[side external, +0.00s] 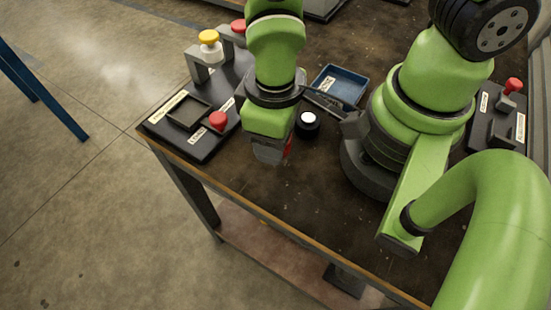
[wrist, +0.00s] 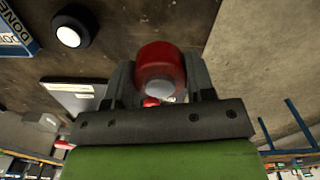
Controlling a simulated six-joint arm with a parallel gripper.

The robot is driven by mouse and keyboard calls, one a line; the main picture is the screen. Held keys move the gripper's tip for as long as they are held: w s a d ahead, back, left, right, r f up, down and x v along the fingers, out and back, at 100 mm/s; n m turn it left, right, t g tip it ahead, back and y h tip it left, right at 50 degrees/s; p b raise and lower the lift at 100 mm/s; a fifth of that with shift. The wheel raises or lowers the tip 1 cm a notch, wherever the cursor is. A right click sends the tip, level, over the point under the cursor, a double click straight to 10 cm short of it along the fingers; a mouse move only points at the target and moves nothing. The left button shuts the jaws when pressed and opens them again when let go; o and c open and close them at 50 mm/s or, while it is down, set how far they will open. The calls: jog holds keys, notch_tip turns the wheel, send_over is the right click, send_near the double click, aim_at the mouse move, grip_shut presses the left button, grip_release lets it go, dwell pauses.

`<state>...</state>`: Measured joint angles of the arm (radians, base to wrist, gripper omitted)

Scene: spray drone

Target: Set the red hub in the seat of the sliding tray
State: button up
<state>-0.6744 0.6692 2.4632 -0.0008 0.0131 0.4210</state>
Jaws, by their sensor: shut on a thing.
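My gripper (side external: 272,152) is shut on the red hub (wrist: 160,62), which sits between both fingers in the wrist view. In the side view only a sliver of red hub (side external: 288,147) shows beside the fingers. The hub is held above the table near its front edge. A dark station (side external: 205,147) with a square raised frame (side external: 188,112), seemingly the sliding tray with its seat, lies to the left of my gripper. A red knob (side external: 218,121) is at its right end. My gripper is apart from it. The wrist view shows the station only partly, behind the fingers.
A black round button with a white top (side external: 308,118) stands right of my gripper. A blue bin (side external: 340,84) lies behind it. A grey bracket with a yellow-topped knob (side external: 209,40) rises behind the tray. Another red-knobbed station (side external: 495,118) is at far right.

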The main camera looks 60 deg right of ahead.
aim_at(275, 170)
jog(key=shift+f, duration=3.25)
jog(key=shift+f, duration=0.1)
jog(key=o, duration=1)
jog(key=shift+c, duration=0.2)
